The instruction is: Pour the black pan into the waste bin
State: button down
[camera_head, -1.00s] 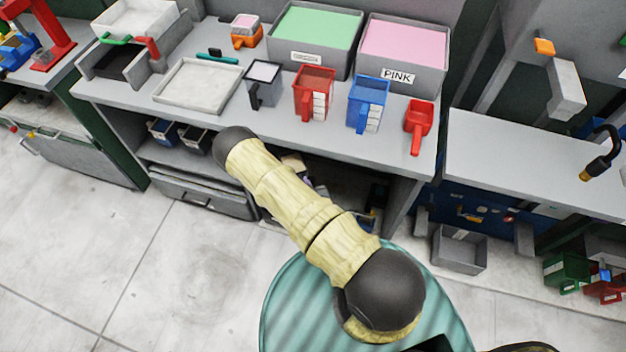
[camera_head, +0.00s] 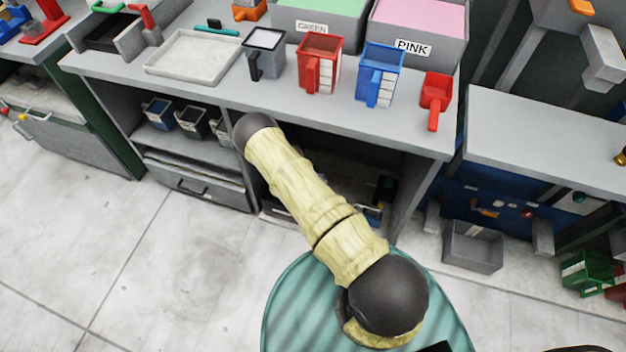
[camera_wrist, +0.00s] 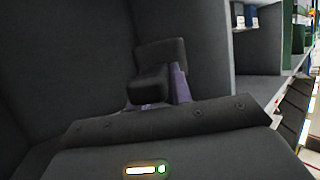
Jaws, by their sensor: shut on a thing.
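My gripper (camera_wrist: 158,82) shows in the wrist view as dark blocks with purple-grey parts beside them. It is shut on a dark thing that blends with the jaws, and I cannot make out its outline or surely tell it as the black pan. Large dark grey walls surround the gripper on the left and behind. In the head view my gripper is hidden behind my arm, which points toward the worktop's lower shelf. A grey cup with a black handle (camera_head: 265,42) stands on the worktop. I cannot surely pick out the waste bin.
The grey worktop (camera_head: 215,88) carries a pale tray (camera_head: 192,70), a red jug (camera_head: 318,68), a blue jug (camera_head: 378,78) and a red scoop (camera_head: 436,95). Small bins (camera_head: 193,120) stand on its shelf. An open grey box (camera_head: 472,247) is low at right. Floor at left is clear.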

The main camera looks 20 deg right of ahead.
jog(key=w+d+f+n+y+b, duration=0.1)
jog(key=w+d+f+b, duration=0.2)
jog(key=w+f+b, duration=0.2)
jog(key=w+d+f+n+y+b, duration=0.1)
jog(key=w+d+f+b, duration=0.2)
jog(key=f+b, duration=0.9)
jog(key=w+d+f+n+y+b, duration=0.1)
jog(key=w+d+f+b, duration=0.2)
jog(key=w+f+b, duration=0.5)
jog(key=f+b, duration=0.1)
jog(key=b, duration=0.4)
jog(key=shift+w+d+f+g+y, duration=0.2)
jog(key=shift+g+y, duration=0.1)
jog(key=shift+g, duration=0.1)
jog(key=shift+a+f, duration=0.15)
jog(key=shift+s+a+f+n+t+h+b, duration=0.2)
jog(key=shift+n+h+b, duration=0.25)
jog(key=shift+n+b, duration=0.55)
jog(key=shift+w+d+f+n+t+h+b, duration=0.15)
jog(key=shift+n+t+h+b, duration=0.35)
jog(key=shift+b, duration=0.8)
jog(key=shift+s+a+f+n+t+h+b, duration=0.1)
jog(key=shift+n+h+b, duration=0.35)
jog(key=shift+n+b, duration=0.65)
jog(key=shift+a+n+t+h+b, duration=0.25)
jog(key=shift+n+h+b, duration=0.35)
jog(key=shift+b, duration=1.05)
